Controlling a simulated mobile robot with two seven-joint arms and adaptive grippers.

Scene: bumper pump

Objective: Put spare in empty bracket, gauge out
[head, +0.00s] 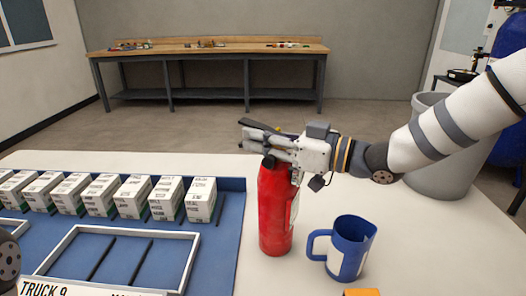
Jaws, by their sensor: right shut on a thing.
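A red fire extinguisher (274,215) stands upright on the pale table, just right of the blue mat. A pale label shows on its right side; I cannot make out a gauge. My right gripper (268,148) reaches in from the right and is shut on the top of the extinguisher, hiding its head. A white-edged rectangular frame (187,262) with two dark bars lies on the blue mat, with a "TRUCK 9" label at its front. I see no extinguisher in the visible part of it.
A row of white printed boxes (200,200) stands along the back of the blue mat (231,215). A blue mug (350,248) stands close to the right of the extinguisher. An orange object (361,292) is cut off at the bottom edge. The table's back right is clear.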

